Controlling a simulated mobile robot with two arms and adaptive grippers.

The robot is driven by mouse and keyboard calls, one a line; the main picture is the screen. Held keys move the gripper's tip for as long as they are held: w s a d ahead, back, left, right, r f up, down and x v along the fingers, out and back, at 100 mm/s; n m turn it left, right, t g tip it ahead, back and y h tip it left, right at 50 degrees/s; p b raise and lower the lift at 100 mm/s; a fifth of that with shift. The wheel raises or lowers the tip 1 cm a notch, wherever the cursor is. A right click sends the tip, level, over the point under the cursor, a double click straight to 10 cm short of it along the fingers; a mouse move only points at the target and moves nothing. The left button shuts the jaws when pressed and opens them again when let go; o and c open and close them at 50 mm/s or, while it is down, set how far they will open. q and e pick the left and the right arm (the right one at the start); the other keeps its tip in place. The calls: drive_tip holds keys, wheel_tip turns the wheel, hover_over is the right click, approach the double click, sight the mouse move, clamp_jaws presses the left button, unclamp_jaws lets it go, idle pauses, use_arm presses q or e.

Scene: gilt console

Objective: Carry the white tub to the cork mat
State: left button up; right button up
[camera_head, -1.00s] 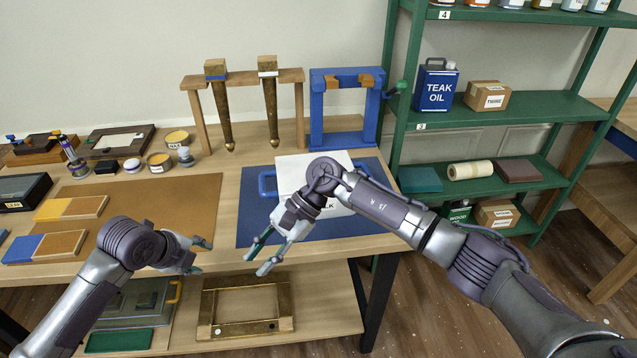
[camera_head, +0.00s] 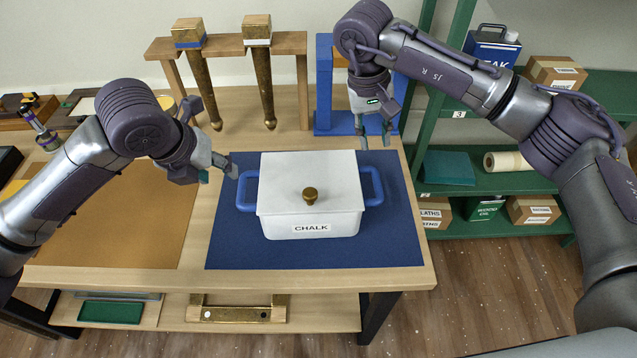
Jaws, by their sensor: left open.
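The white tub (camera_head: 280,190), labelled CHALK, has a lid with a brass knob and a blue handle on each side. It stands upright on the blue mat (camera_head: 390,250). The cork mat (camera_head: 130,235) lies to its left on the bench, partly hidden by my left arm. My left gripper (camera_head: 219,173) is open beside the tub's left handle (camera_head: 246,190); I cannot tell whether they touch. My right gripper (camera_head: 375,142) points down above and behind the right handle (camera_head: 373,186), with its fingers apart and empty.
A wooden rack (camera_head: 302,95) with two gilt legs and a blue frame (camera_head: 324,85) stand behind the tub. Green shelving (camera_head: 470,210) with boxes stands at the right. The visible part of the cork mat is clear.

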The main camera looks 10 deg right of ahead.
sight(240, 191)
use_arm(q)
drive_tip(key=x, duration=1.3)
drive_tip(key=shift+s+a+f, duration=0.15)
drive_tip(key=shift+s+f, duration=0.05)
drive_tip(key=shift+s, duration=0.15)
use_arm(e)
drive_tip(key=f, duration=0.4)
drive_tip(key=d+f, duration=0.1)
drive_tip(key=f, duration=0.3)
drive_tip(key=s+d+f, duration=0.1)
drive_tip(key=f, duration=0.4)
drive_tip(key=shift+s, duration=0.1)
use_arm(q)
drive_tip(key=c, duration=0.7)
use_arm(e)
clamp_jaws()
use_arm(q)
clamp_jaws()
drive_tip(key=shift+w+r, duration=0.15)
drive_tip(key=shift+r, duration=0.15)
use_arm(e)
drive_tip(key=shift+r, duration=0.2)
